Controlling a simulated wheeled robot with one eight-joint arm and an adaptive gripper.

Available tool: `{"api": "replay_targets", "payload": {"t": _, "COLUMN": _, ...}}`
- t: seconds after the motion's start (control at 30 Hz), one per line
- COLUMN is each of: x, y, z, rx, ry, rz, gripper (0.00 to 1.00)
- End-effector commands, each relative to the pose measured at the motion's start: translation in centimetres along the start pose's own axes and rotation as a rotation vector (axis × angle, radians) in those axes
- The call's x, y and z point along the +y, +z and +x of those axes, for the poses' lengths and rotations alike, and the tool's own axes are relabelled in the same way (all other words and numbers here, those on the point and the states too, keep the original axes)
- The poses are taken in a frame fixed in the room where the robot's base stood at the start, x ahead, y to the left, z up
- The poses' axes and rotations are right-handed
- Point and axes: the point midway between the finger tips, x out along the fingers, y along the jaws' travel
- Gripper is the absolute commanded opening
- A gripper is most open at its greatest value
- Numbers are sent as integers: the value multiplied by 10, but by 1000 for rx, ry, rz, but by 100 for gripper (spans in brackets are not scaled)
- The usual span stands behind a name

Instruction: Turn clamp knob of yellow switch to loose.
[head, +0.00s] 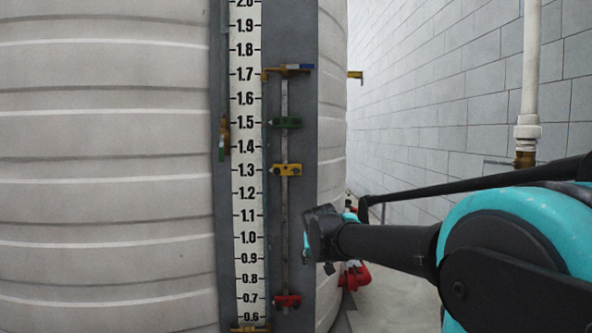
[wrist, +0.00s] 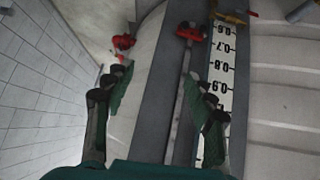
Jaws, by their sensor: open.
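The yellow switch (head: 287,170) is clamped on a thin vertical rod (head: 285,215) beside the scale, level with about the 1.3 mark. Small dark spots show on it, but I cannot tell which is the clamp knob or how it is turned. The switch does not show in the wrist view. My gripper (head: 318,234) is below and right of the yellow switch in the head view, with its fingers mostly hidden. In the wrist view my gripper (wrist: 155,84) has its two fingers wide apart with nothing between them, pointing toward the rod's lower part.
A green switch (head: 285,122) sits above the yellow one and a red switch (head: 287,301) below; the red one also shows in the wrist view (wrist: 190,33). The numbered scale (head: 247,170) runs alongside. A block wall (head: 460,90) and white pipe (head: 531,60) stand right.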

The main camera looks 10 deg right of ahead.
Motion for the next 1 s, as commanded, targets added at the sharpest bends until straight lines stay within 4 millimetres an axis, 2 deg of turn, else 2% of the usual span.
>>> {"api": "replay_targets", "payload": {"t": 0.03, "x": -5, "y": -40, "z": -11, "rx": 45, "ry": 2, "rz": 5, "gripper": 55}}
{"api": "replay_targets", "payload": {"t": 0.2, "x": -18, "y": -161, "z": -58, "rx": 204, "ry": -4, "rz": 25, "gripper": 55}}
{"api": "replay_targets", "payload": {"t": 0.3, "x": -28, "y": -219, "z": -89, "rx": 286, "ry": -19, "rz": 33, "gripper": 55}}
{"api": "replay_targets", "payload": {"t": 0.4, "x": -36, "y": -262, "z": -117, "rx": 350, "ry": -38, "rz": 37, "gripper": 55}}
{"api": "replay_targets", "payload": {"t": 0.5, "x": -41, "y": -289, "z": -137, "rx": 393, "ry": -55, "rz": 40, "gripper": 55}}
{"api": "replay_targets", "payload": {"t": 0.67, "x": -45, "y": -306, "z": -149, "rx": 420, "ry": -66, "rz": 41, "gripper": 55}}
{"api": "replay_targets", "payload": {"t": 0.77, "x": -45, "y": -310, "z": -142, "rx": 422, "ry": -66, "rz": 41, "gripper": 55}}
{"api": "replay_targets", "payload": {"t": 1.0, "x": -47, "y": -326, "z": -104, "rx": 420, "ry": -64, "rz": 42, "gripper": 55}}
